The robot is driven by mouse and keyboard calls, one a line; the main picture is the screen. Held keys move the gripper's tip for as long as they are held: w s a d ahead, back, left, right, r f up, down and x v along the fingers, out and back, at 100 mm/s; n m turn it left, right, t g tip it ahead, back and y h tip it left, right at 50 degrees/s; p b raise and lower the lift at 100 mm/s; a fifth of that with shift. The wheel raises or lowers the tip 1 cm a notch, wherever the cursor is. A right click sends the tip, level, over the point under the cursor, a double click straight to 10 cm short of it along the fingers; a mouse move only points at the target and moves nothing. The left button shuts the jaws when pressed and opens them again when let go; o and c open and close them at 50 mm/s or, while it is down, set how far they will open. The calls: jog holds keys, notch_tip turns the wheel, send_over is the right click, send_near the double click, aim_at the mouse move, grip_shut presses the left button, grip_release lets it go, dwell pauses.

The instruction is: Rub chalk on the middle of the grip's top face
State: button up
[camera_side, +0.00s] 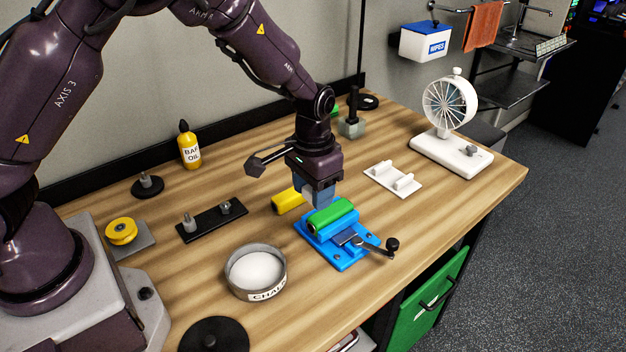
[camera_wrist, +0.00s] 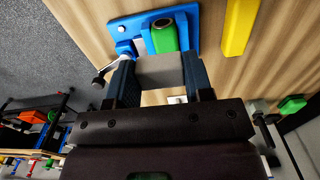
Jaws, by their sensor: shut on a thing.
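The green grip (camera_side: 331,215) lies clamped in the blue vise (camera_side: 350,262), which stands on the bench. Its visible faces are plain green with a dark end hole; it also shows in the wrist view (camera_wrist: 165,40). My gripper (camera_side: 318,194) is just above the grip's far-left part, pointing down. In the wrist view my gripper (camera_wrist: 160,80) is shut on a pale grey block (camera_wrist: 159,70), which covers part of the grip. I cannot tell whether the block touches the grip. The round chalk bowl (camera_side: 258,293) with white powder stands to the left of the vise.
A yellow bar (camera_side: 288,201) lies close behind the vise. The vise handle (camera_side: 385,247) sticks out to the right. A white cradle (camera_side: 393,179) and fan (camera_side: 452,150) stand to the right; a black post plate (camera_side: 211,222) and oil bottle (camera_side: 189,147) to the left.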

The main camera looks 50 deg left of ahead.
aim_at(313, 223)
jog(key=shift+f, duration=1.95)
jog(key=shift+w+f, duration=0.15)
jog(key=shift+f, duration=0.8)
jog(key=shift+w, duration=0.85)
jog(key=shift+c, duration=0.2)
jog(key=shift+w, duration=3.85)
jog(key=shift+s, duration=4.9)
jog(key=shift+r, duration=4.1)
jog(key=shift+s+a+f, duration=0.1)
jog(key=shift+a, duration=0.1)
jog(key=shift+f, duration=0.1)
